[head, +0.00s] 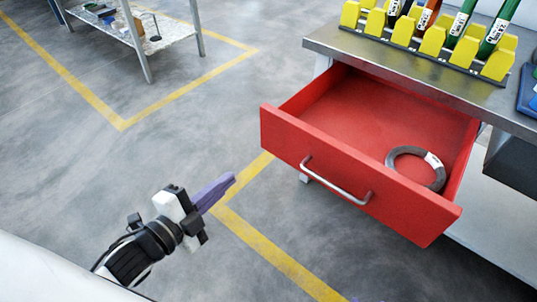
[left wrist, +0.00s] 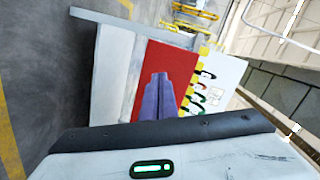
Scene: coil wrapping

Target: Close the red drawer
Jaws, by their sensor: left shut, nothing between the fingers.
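The red drawer (head: 350,185) stands pulled open from under a metal workbench (head: 410,65). Its front panel carries a silver bar handle (head: 335,182). In the left wrist view the shut purple fingers (left wrist: 160,97) show in front of the red drawer (left wrist: 172,60).
A yellow rack (head: 430,40) with several green, black and orange tools stands on the workbench. A shelf table (head: 140,35) stands at the back left. The grey floor between it and the drawer is clear, with yellow lines.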

